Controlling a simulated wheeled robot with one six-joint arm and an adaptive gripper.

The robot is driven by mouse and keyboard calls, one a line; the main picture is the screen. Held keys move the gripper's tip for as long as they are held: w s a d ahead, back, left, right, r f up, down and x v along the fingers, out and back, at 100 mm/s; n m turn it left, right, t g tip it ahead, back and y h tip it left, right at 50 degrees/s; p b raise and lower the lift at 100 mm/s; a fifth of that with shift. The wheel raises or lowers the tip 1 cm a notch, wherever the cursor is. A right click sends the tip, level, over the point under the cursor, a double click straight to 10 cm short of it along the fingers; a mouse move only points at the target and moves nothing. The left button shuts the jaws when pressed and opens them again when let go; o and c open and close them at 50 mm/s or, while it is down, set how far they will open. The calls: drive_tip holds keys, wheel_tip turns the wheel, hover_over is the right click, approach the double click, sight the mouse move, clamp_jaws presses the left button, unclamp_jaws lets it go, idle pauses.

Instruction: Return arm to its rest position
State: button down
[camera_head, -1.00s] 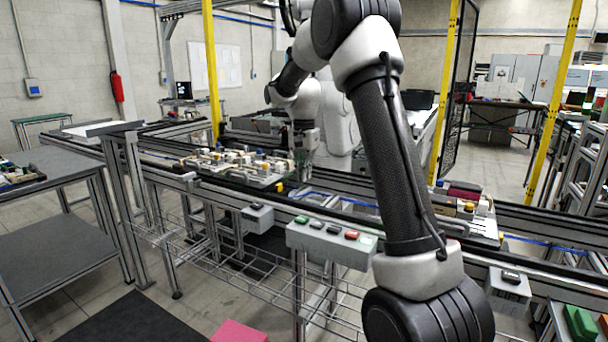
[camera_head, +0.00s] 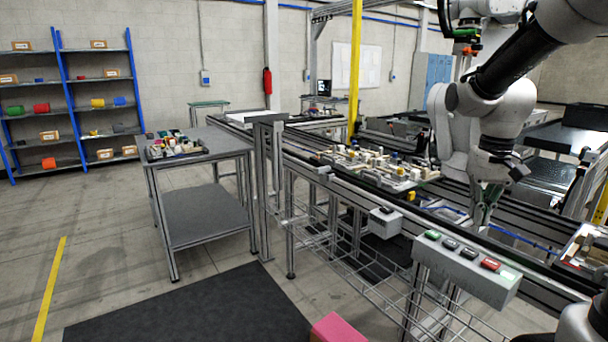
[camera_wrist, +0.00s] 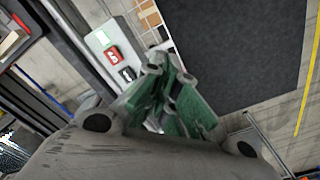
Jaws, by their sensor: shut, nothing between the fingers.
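My gripper (camera_head: 484,210) hangs pointing down over the conveyor line in the head view, right of the fixture pallet and behind the button box. Its green-padded fingers fill the middle of the wrist view (camera_wrist: 178,100). They look closed together with nothing between them. My arm comes in from the upper right, bent at the elbow. The fixture pallet (camera_head: 378,176) with several pale and yellow parts sits on the conveyor, clear of my gripper.
The grey button box (camera_head: 462,272) is on the conveyor's front side; it also shows in the wrist view (camera_wrist: 115,55). A workbench (camera_head: 205,146) with small parts stands left. Blue shelving (camera_head: 66,95) is far left. A dark mat (camera_head: 190,312) lies on open floor.

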drive_tip(key=s+a+r+n+t, duration=0.1)
drive_tip(key=s+r+t, duration=0.1)
drive_tip(key=s, duration=0.6)
drive_tip(key=s+r+n+t, duration=0.1)
drive_tip(key=s+r+t, duration=0.1)
drive_tip(key=s, duration=0.6)
drive_tip(key=shift+s+a+r, duration=0.25)
drive_tip(key=shift+a+r, duration=0.15)
drive_tip(key=shift+d, duration=0.1)
